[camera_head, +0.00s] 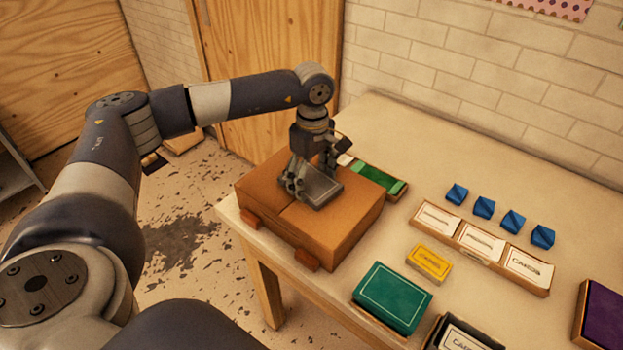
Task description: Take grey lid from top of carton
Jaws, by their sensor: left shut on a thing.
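The carton (345,231) is a brown box at the left end of the table. The grey lid (322,188) is a small grey rectangular piece at the carton's top. My left gripper (312,184) points down over the carton and is shut on the grey lid. I cannot tell whether the lid still touches the carton. The gripper's fingers hide part of the lid. My right gripper is not in view.
On the table (420,135) are a green box (392,297), a yellow box (428,263), a tray of white cards (480,244), several blue pieces (484,207) and a purple box (604,316). A green-topped case (378,178) lies just behind the carton. The back of the table is clear.

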